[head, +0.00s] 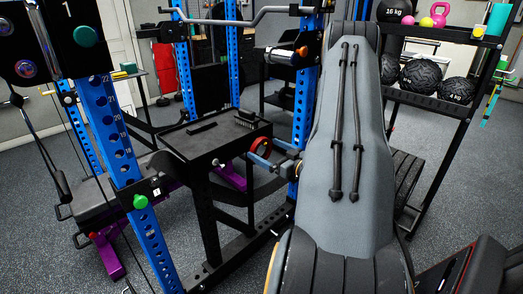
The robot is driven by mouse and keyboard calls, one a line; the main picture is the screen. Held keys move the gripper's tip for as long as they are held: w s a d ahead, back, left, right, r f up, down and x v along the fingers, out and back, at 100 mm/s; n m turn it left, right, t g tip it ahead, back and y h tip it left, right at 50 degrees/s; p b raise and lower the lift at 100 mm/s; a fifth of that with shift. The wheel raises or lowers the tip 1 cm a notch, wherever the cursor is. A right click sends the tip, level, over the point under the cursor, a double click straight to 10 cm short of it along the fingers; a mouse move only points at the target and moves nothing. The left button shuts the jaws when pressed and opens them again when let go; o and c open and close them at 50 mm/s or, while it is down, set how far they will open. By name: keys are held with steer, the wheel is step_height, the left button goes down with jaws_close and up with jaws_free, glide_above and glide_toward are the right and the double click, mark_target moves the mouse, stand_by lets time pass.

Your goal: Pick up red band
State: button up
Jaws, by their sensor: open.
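A small red loop (261,146) shows near the middle of the head view, just right of the black table and left of a blue rack post. It looks like the red band, but it is small and I cannot be sure of it. A blue loop (261,163) is right against it, just below. My large grey arm link with two black cables stands close in front and covers the space to their right. I cannot make out my gripper in this view.
A black table (216,139) with small dark objects on it stands left of the loops. Blue rack posts (121,165) rise on the left. Some grey floor (462,205) is clear on the right.

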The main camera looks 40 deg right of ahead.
mark_target(264, 140)
steer(key=shift+w, duration=0.7)
steer(key=c, duration=1)
steer(key=shift+r, duration=0.1)
steer(key=shift+r, duration=0.8)
steer(key=shift+r+b, duration=0.3)
steer(key=shift+r, duration=0.65)
steer(key=s, duration=0.6)
steer(key=s+d+b, duration=0.1)
steer(key=s, duration=1.1)
steer(key=shift+d+f, duration=0.1)
steer(key=shift+d, duration=0.05)
